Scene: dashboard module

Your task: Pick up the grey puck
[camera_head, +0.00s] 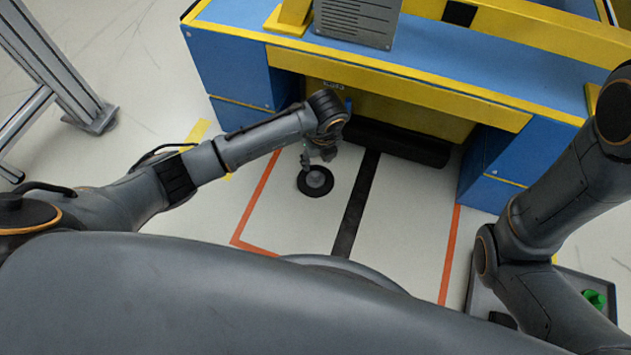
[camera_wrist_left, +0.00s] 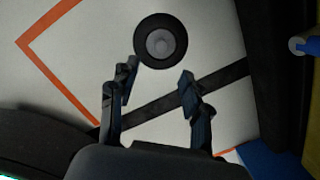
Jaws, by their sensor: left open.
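The grey puck (camera_head: 315,180) is a round disc with a black rim and a lighter grey middle. It lies flat on the floor inside the orange outline, left of the black stripe. In the left wrist view the puck (camera_wrist_left: 161,40) is ahead of the fingertips and a little above the gap between them. My left gripper (camera_head: 318,157) is just above the puck's far side in the head view. In the left wrist view the left gripper (camera_wrist_left: 157,82) is open with nothing between its fingers. My right arm shows at the right, but its gripper is not visible.
A blue and yellow workbench (camera_head: 225,60) stands at the back, with a black bar (camera_head: 400,143) low under it. A grey metal frame (camera_head: 60,75) stands at the left. A grey tray (camera_head: 571,273) with a green object (camera_head: 594,299) is at the lower right. The outlined floor is otherwise clear.

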